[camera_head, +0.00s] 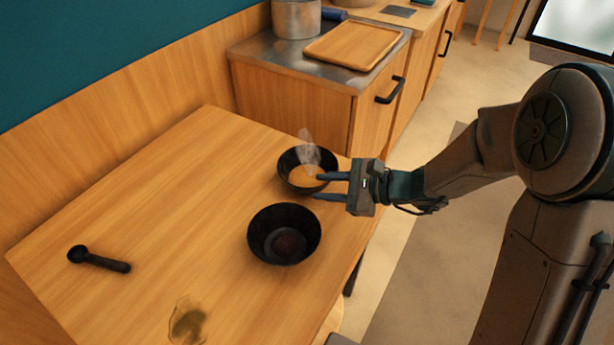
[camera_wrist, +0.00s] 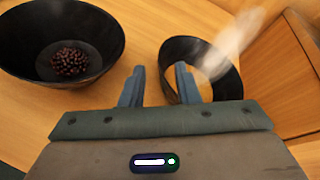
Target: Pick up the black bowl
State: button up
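Two black bowls stand on the wooden table (camera_head: 190,200). The nearer black bowl (camera_head: 262,222) holds a small heap of dark beans; it also shows at the upper left of the wrist view (camera_wrist: 105,30). The farther black bowl (camera_head: 287,160) holds something yellowish-orange with steam rising from it; it also shows at the upper right of the wrist view (camera_wrist: 172,60). My gripper (camera_head: 317,187) is open with its fingers apart, near the right rim of the farther bowl. In the wrist view my gripper (camera_wrist: 160,80) has one finger overlapping that bowl's near edge. I cannot tell whether it touches.
A black scoop (camera_head: 100,260) lies at the table's left. A greenish stain or see-through item (camera_head: 187,322) is at the front. A counter with a wooden tray (camera_head: 353,45) and a metal pot (camera_head: 296,18) stands behind. The table's middle-left is clear.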

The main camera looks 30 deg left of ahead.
jog(key=x, duration=0.5)
jog(key=shift+a+f, duration=0.2)
jog(key=shift+a, duration=0.05)
grip_shut()
